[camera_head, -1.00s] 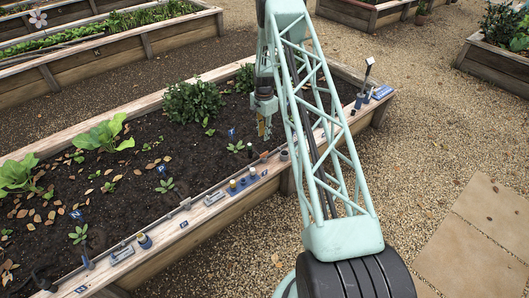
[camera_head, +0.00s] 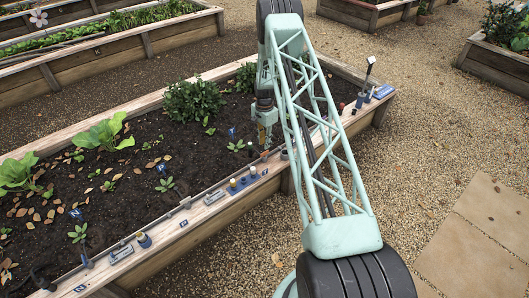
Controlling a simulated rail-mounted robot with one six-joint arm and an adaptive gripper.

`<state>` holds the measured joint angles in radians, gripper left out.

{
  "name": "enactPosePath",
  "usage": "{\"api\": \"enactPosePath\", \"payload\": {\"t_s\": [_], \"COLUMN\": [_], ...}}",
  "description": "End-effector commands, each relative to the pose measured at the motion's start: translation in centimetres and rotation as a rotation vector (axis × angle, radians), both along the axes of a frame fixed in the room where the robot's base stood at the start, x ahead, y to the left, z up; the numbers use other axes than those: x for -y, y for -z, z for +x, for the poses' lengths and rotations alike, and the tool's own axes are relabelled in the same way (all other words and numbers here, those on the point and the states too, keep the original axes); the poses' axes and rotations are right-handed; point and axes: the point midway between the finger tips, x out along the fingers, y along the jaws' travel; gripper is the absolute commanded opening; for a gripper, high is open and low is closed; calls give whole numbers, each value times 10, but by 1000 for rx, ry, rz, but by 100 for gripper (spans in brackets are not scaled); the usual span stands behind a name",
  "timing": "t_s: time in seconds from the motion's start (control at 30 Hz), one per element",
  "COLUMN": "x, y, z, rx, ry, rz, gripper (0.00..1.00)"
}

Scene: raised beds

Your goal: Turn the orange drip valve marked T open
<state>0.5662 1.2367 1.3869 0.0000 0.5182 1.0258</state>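My gripper (camera_head: 266,142) hangs down over the near edge of the front raised bed (camera_head: 192,213). It is small in view, and I cannot tell whether its fingers are open or shut. A small orange-brown piece (camera_head: 265,154) shows just below the gripper tips, by the inner side of the bed's rim. I cannot tell whether it is the drip valve or whether the gripper touches it. No letter T can be read on anything here.
A dark cup (camera_head: 144,240) stands further left, and a blue plate (camera_head: 383,91) lies at the far right corner. Leafy plants (camera_head: 193,101) and small blue markers (camera_head: 161,185) stand in the soil. Gravel surrounds the bed.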

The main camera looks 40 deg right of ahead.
Motion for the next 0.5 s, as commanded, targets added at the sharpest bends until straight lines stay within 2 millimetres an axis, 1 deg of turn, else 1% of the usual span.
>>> {"api": "enactPosePath", "payload": {"t_s": [0.03,0.2,0.4,0.5], "x": [0,0,0,0], "y": [8,30,51,58], "z": [0,-1,0,0], "rx": [-1,-1,0,0], "ry": [0,0,0,0], "rz": [0,0,0,0], "gripper": [19,19,19,19]}}
